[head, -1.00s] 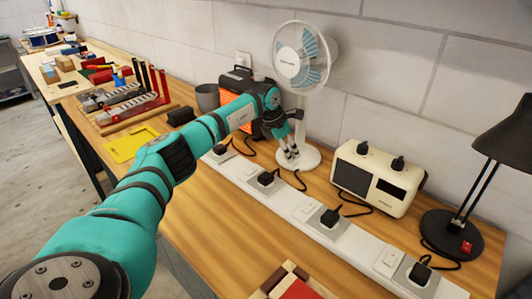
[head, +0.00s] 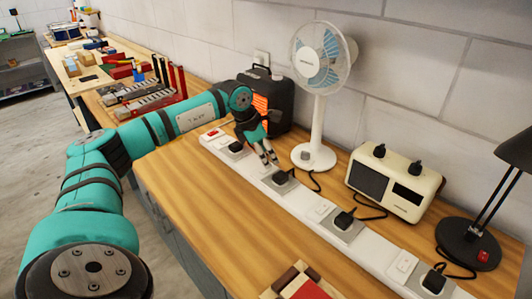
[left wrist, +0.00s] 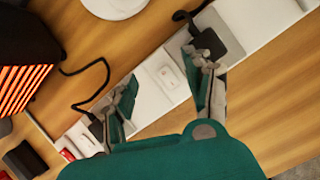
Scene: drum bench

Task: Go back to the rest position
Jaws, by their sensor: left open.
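My left gripper (head: 269,160) is open and empty, pointing down above the white power strip (head: 317,214). It is left of the fan's base and in front of the dark heater. In the left wrist view, the two fingers of the gripper (left wrist: 160,85) are spread apart over the strip (left wrist: 148,98), with black plugs (left wrist: 212,42) close to the fingertips. I cannot tell whether a finger touches a plug. My right gripper is not in view.
A white fan (head: 318,105), a cream radio-like box (head: 392,183) and a black lamp (head: 470,243) stand behind the strip. The heater (head: 275,100) glows orange. A red-and-wood board (head: 300,285) lies at the front edge. The bench's front left is clear.

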